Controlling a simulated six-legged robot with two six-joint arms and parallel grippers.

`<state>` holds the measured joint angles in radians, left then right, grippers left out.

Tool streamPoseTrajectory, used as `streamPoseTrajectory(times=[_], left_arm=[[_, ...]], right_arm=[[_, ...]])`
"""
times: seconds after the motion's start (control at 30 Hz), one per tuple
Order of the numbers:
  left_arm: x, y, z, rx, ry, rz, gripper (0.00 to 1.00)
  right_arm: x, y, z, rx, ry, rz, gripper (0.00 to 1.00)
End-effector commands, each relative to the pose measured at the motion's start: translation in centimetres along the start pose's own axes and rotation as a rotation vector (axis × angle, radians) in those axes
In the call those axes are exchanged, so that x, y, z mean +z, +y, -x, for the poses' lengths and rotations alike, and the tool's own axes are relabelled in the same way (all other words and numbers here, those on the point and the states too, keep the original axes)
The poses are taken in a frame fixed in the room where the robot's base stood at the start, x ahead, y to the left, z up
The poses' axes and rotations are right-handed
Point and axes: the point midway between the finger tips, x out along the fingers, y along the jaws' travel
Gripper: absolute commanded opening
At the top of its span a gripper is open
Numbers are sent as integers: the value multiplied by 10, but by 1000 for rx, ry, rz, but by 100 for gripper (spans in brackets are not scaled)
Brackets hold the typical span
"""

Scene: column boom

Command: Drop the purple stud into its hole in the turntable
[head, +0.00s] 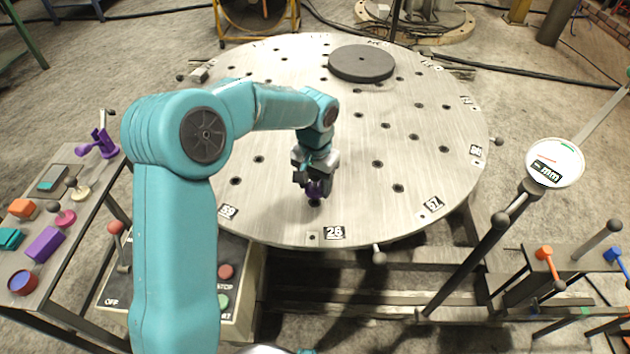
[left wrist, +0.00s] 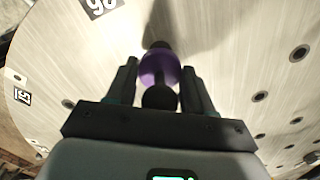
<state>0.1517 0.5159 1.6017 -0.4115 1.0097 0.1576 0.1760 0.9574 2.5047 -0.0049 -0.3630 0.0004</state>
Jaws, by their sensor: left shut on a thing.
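The purple stud (head: 315,190) is between the fingers of my left gripper (head: 313,183), close over the near part of the turntable. In the left wrist view the stud (left wrist: 160,68) shows a purple disc and a dark ball knob, with my left gripper's fingers (left wrist: 160,82) on either side. The turntable (head: 290,110) is a large pale metal disc with several dark holes. A dark spot lies right under the stud near the label 28; I cannot tell whether its tip is in a hole. My right gripper is not in view.
A dark round plate (head: 361,63) lies on the turntable's far part. A side table (head: 75,168) at left carries several coloured pieces. A control box (head: 240,285) stands at the near edge. A round gauge (head: 554,163) stands at right.

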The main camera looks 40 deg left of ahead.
Motion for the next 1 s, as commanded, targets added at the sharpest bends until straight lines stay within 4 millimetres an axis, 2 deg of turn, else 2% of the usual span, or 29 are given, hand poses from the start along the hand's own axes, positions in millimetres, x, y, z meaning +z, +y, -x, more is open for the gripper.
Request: streamPoseTrajectory(times=[1.0], left_arm=[[0,0,-32,0,-1,1,20]], right_arm=[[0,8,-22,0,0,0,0]])
